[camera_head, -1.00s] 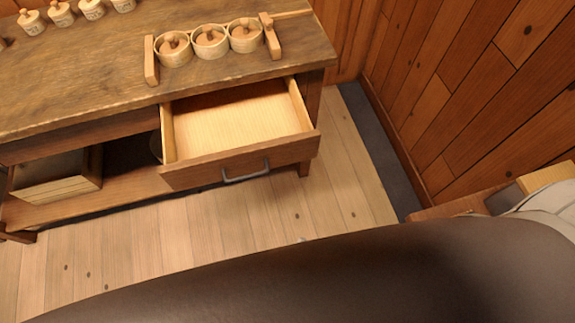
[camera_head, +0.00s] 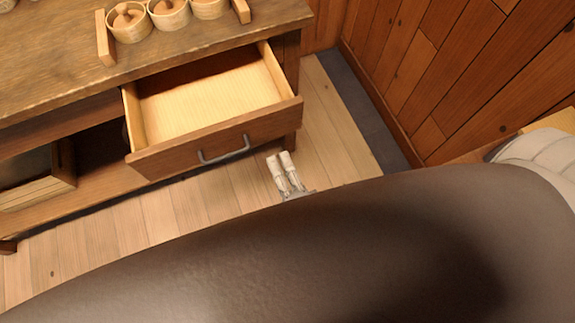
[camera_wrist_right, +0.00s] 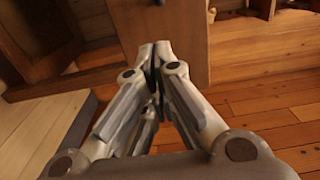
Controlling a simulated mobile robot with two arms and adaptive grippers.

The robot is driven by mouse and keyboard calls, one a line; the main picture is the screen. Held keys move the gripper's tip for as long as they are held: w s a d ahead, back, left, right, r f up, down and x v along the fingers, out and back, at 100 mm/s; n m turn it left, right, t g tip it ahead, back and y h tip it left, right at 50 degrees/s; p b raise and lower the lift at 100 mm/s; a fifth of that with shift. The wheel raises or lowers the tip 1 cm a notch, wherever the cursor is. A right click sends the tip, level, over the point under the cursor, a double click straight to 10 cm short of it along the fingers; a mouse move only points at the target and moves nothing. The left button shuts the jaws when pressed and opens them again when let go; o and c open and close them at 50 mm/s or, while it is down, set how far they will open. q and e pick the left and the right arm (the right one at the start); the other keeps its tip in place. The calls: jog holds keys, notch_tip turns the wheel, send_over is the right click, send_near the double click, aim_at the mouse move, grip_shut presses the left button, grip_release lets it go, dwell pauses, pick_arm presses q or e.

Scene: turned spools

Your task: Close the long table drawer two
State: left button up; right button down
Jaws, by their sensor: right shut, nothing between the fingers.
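The drawer (camera_head: 215,140) of the long wooden table (camera_head: 60,75) is pulled well out, and its pale inside is empty. Its brown front has a grey bar handle (camera_head: 224,150). My right gripper (camera_head: 280,160) is shut and empty, just to the right of the handle and in front of the drawer front, apart from the handle in the picture. In the right wrist view my right gripper's fingers (camera_wrist_right: 154,55) are together, with a brown wooden panel (camera_wrist_right: 165,30) beyond them. I cannot tell whether they touch it. My left gripper is not in view.
A wooden holder with lidded round pots (camera_head: 168,12) stands on the tabletop above the drawer. A wooden crate (camera_head: 40,185) sits on the lower shelf at left. A plank wall (camera_head: 470,70) closes the right side. Floor (camera_head: 335,130) is clear right of the table.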

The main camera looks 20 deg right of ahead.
aim_at(266, 130)
jog(key=w+p, duration=0.1)
jog(key=w, duration=0.5)
jog(key=shift+w+a, duration=0.1)
jog(key=shift+w, duration=0.4)
